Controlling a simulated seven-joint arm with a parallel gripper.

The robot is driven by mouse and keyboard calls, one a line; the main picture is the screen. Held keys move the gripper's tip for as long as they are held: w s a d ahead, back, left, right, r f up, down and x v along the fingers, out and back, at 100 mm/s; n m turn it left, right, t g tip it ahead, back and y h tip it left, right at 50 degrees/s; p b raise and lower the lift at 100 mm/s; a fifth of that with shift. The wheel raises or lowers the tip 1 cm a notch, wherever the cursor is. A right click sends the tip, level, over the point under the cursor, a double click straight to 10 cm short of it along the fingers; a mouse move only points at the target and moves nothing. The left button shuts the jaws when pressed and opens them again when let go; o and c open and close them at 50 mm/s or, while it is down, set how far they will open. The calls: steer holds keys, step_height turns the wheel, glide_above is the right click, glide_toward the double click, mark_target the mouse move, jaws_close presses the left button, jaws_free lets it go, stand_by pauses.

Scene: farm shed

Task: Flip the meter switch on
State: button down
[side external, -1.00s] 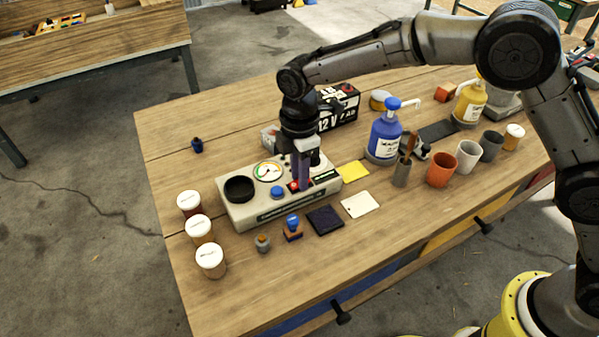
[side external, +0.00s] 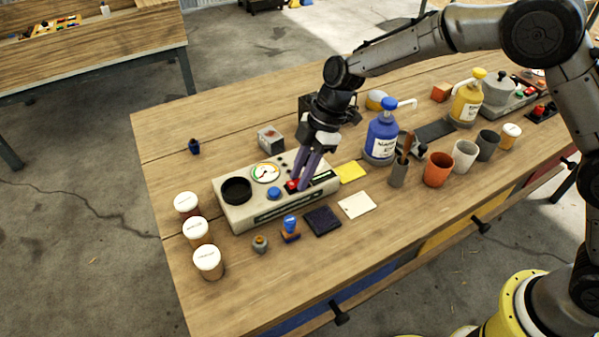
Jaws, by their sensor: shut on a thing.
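The meter (side external: 250,210) is a pale box with a dark round cup, a dial with a coloured scale (side external: 265,173) and a blue button (side external: 274,194) on top. Its red switch (side external: 292,185) sits on a dark plate right of the blue button. My gripper (side external: 298,186) reaches down to the switch from the upper right, tilted. Its purple-grey fingers are shut on the switch, and they hide part of it. I cannot tell which way the switch is set.
A blue pump bottle (side external: 382,137) stands to the right of my gripper, with a yellow card (side external: 351,172) and a white card (side external: 358,205) before it. A small grey box (side external: 271,138) is behind the meter. Three white-lidded jars (side external: 197,231) stand at left.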

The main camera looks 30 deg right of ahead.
stand_by(0.3)
steer(key=c, duration=0.7)
jaws_free()
steer(key=v, duration=1.4)
steer(key=shift+d+f, duration=0.1)
